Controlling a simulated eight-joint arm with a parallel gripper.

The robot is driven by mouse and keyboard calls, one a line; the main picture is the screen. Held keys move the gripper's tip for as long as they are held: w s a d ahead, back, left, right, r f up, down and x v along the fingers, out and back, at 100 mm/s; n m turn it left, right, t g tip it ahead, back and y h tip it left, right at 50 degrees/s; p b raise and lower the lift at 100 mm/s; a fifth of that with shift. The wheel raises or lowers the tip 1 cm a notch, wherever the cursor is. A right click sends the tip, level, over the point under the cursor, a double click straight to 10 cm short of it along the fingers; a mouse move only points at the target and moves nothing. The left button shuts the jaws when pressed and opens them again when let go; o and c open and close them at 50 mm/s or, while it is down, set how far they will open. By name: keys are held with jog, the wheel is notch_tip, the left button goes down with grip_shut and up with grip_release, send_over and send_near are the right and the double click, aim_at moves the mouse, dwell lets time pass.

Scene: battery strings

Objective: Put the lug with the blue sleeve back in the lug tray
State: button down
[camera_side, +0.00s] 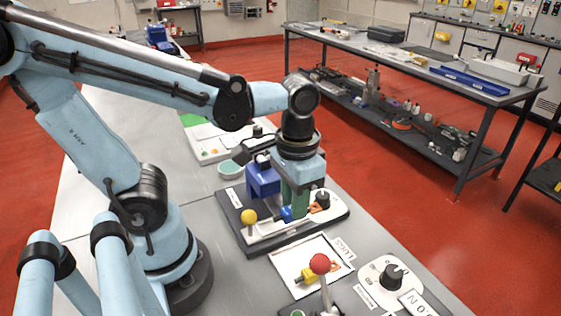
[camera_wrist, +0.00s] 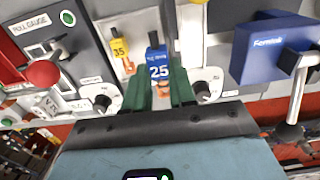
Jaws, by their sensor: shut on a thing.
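My gripper (camera_side: 293,212) has its green fingers pointing down over the dark-based station. In the wrist view its fingers (camera_wrist: 160,92) are shut on the lug with the blue sleeve (camera_wrist: 158,67), marked 25. That blue sleeve (camera_side: 286,213) shows low by the fingers in the side view, with an orange-copper end just right of them. I cannot tell whether the lug touches the station. The white lug tray (camera_side: 289,268), beside a LUGS label, lies in front of the station. A lug with a yellow sleeve (camera_side: 305,275), marked 35 in the wrist view (camera_wrist: 119,48), lies in it.
The station base (camera_side: 262,247) carries a blue block (camera_side: 262,180), a yellow-knobbed lever (camera_side: 249,217) and a black knob (camera_side: 322,198). A red-knobbed lever (camera_side: 319,264) rises at the tray's front edge. A dial (camera_side: 393,276) stands to the tray's right.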

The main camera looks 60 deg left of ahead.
jog(key=shift+s+d+f, duration=0.1)
jog(key=shift+d+f, duration=0.3)
jog(key=shift+f, duration=1.15)
jog(key=shift+s+d+f, duration=0.1)
jog(key=shift+d+f, duration=0.25)
jog(key=shift+f, duration=1.15)
jog(key=shift+d+f, duration=0.4)
jog(key=shift+f, duration=1.15)
jog(key=shift+f, duration=0.15)
jog(key=c, duration=0.9)
grip_release()
jog(key=shift+c, duration=0.2)
jog(key=shift+r, duration=6.05)
jog(key=w+a+t, duration=0.5)
jog(key=a+t, duration=0.1)
jog(key=t, duration=0.1)
jog(key=shift+w+a+r, duration=0.15)
jog(key=shift+w+r, duration=0.1)
jog(key=shift+w, duration=0.05)
